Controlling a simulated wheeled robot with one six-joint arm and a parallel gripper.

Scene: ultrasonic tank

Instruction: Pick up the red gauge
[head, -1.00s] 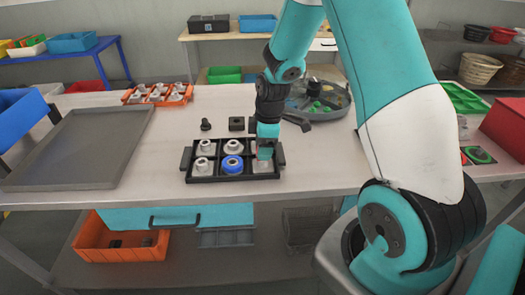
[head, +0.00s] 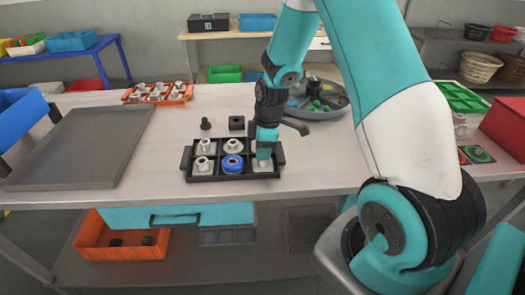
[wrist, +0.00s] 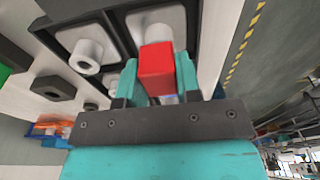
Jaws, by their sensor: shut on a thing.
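The red gauge (wrist: 156,68) is a small red block, seen close up in the wrist view between the two teal fingers of my gripper (wrist: 158,82). The fingers are shut on its sides. In the head view my gripper (head: 264,153) points down over the right end of the black compartment tray (head: 187,158), and the gauge itself is hidden there. The tray's dark walls also show in the wrist view (wrist: 105,38), behind the gauge. I cannot tell whether the gauge touches the tray.
A blue ring part (head: 232,164) and several pale flanged parts sit in the tray's other compartments. A dark square block (head: 237,123) and a dark knob (head: 206,124) stand behind it. A large grey tray (head: 80,150) lies left; a round grey bin (head: 335,104) is behind right.

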